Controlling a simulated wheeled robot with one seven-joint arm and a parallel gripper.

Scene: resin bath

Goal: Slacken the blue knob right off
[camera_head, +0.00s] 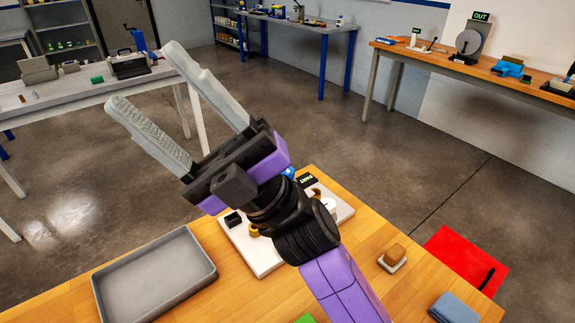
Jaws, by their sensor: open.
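A small blue part (289,172), perhaps the blue knob, shows just behind my wrist, above a pale board (262,259) on the wooden table. My arm hides most of it and much of the board, so I cannot tell its shape or how it is fixed. My gripper (143,76) is raised in front of the camera and points up and left, away from the board. Its two grey fingers are wide apart with nothing between them.
The wooden table (222,292) bears an empty grey tray (205,250) at left, a brown block on a small dish (394,255), a red sheet (465,256) and a folded blue cloth (455,308) at right. Other benches stand further back, with open floor between.

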